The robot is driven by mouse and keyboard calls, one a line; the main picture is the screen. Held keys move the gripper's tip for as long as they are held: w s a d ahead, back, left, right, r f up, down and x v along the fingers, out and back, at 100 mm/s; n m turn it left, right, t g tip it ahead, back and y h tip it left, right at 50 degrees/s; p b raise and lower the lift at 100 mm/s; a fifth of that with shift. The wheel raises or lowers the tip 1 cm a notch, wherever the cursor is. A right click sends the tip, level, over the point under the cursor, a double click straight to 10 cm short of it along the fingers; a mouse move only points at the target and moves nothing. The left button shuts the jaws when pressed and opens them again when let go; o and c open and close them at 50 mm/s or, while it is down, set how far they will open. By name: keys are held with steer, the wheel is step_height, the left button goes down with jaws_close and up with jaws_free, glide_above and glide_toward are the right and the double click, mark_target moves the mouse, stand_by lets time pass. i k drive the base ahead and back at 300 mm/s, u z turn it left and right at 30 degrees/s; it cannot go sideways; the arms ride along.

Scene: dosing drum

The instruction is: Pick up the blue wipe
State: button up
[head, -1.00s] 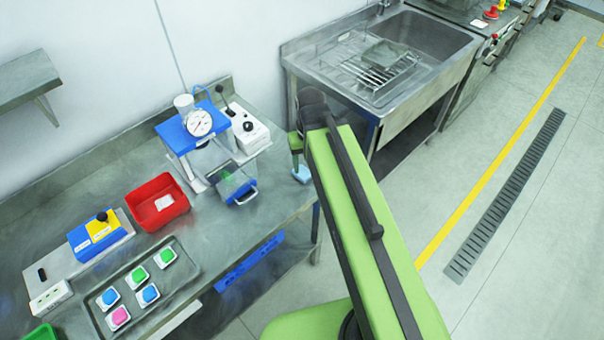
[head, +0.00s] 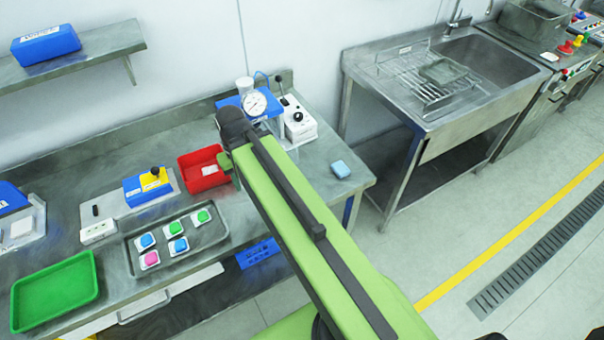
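A small light blue folded pad, which looks like the blue wipe (head: 340,168), lies flat on the steel bench (head: 325,190) near its right end. It is in full view, with clear bench around it. My green arm crosses the middle of the view from the lower right, its dark joint reaching over the bench to the left of the wipe. My gripper is not visible, so I cannot see what it holds.
Left of the wipe stand a blue press with a round gauge (head: 255,104) and a white control box (head: 299,120). Further left are a red bin (head: 204,182), a tray of coloured blocks (head: 208,238) and a green tray (head: 55,292). A steel sink (head: 470,60) stands right, across a gap.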

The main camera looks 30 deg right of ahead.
mark_target(341, 169)
steer(key=u, duration=1.85)
steer(key=k, duration=0.95)
steer(key=z, duration=0.4)
steer(key=i, duration=0.5)
steer(key=u, duration=0.15)
